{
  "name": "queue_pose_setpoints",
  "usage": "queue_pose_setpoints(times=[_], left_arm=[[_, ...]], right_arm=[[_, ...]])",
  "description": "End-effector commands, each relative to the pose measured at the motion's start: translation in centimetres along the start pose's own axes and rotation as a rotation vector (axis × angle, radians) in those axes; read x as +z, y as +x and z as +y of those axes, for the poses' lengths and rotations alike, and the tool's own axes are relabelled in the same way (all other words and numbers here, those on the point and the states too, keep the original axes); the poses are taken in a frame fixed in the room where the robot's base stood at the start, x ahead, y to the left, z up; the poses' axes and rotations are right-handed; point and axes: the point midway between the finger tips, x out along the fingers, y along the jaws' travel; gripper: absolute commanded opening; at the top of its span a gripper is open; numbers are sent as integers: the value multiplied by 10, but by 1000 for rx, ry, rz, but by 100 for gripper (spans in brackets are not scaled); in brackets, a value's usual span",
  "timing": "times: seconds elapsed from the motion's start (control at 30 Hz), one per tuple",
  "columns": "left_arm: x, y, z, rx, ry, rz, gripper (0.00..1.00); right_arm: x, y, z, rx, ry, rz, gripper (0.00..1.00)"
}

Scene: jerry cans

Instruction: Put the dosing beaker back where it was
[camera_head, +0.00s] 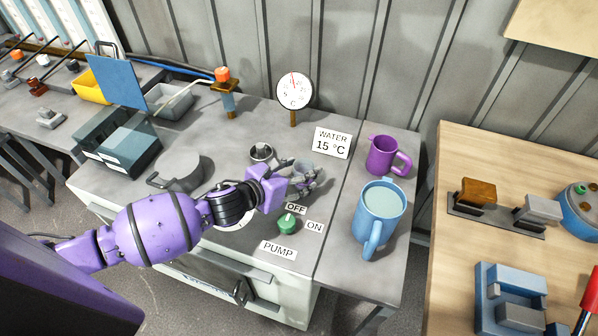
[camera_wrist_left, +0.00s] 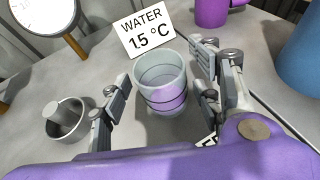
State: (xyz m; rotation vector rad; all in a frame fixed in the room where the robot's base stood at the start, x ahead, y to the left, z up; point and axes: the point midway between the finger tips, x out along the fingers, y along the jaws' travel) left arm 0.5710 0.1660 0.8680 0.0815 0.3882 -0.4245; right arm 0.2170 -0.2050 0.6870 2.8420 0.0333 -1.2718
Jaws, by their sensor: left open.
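The dosing beaker (camera_wrist_left: 160,84) is a small clear cup with dark ring lines, upright on the grey bench top in the left wrist view. In the head view it shows small and partly hidden (camera_head: 304,166) at the gripper. My left gripper (camera_head: 306,182) is open. In the left wrist view its two fingers (camera_wrist_left: 155,98) stand on either side of the beaker, with a clear gap at the left finger and a narrower one at the right. My right gripper is not in view.
A small metal cup with a post (camera_wrist_left: 68,118) stands left of the beaker. The "WATER 15 °C" sign (camera_head: 332,143) and a dial (camera_head: 294,90) stand behind. A green pump knob (camera_head: 288,223) is in front. A purple jug (camera_head: 383,157) and a full blue jug (camera_head: 377,222) stand right.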

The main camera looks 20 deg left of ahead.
Motion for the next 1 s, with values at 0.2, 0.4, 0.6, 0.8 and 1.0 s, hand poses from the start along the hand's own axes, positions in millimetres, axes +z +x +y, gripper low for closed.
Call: queue_pose_setpoints(times=[0.2, 0.4, 0.6, 0.8, 1.0], left_arm=[[-3, -43, 1, 1, 3, 5, 59], [-3, -86, 0, 0, 1, 5, 59], [-2, -111, 0, 1, 1, 3, 59], [-1, -118, 0, 1, 0, 2, 59], [-1, -117, 0, 1, 0, 2, 59]], right_arm=[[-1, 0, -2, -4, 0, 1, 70], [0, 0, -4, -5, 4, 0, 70], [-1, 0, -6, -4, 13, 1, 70], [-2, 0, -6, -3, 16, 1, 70], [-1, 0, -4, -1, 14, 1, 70]])
